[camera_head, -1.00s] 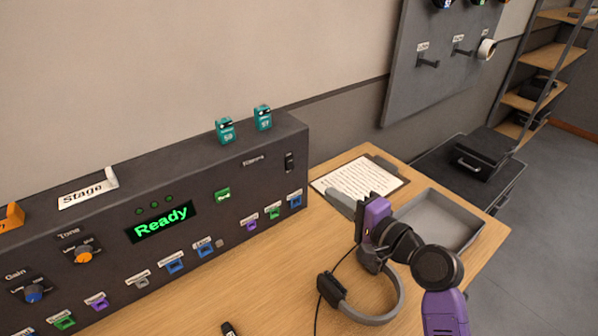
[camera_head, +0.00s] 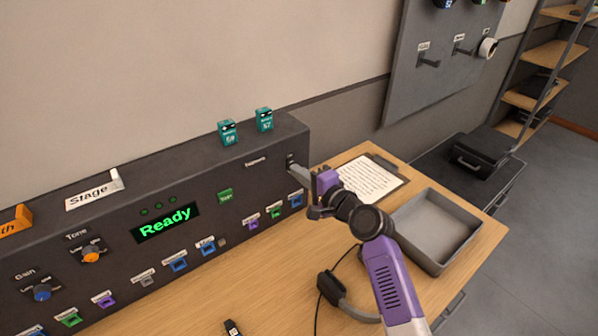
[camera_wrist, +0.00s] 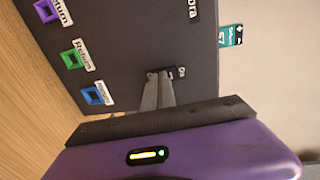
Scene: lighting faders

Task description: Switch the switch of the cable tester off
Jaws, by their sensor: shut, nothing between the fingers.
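The dark console (camera_head: 215,180) stands along the wall, with a lit green "Ready" display on its sloping front. A small black switch (camera_head: 290,157) is at the console's right end; it also shows in the wrist view (camera_wrist: 178,72), with a small white mark beside it that seems to read "On". My gripper (camera_head: 292,168) is shut and empty, its fingertips at the lower part of the switch. In the wrist view the closed fingers (camera_wrist: 157,80) partly cover the switch. I cannot tell whether they press it, nor which way it is set. No label reading "cable tester" is legible.
Coloured sockets line the console's lower front, near my gripper. Two teal boxes (camera_head: 228,132) stand on its top. A clipboard (camera_head: 370,180), a grey tray (camera_head: 437,230) and a headset (camera_head: 335,290) lie on the wooden table.

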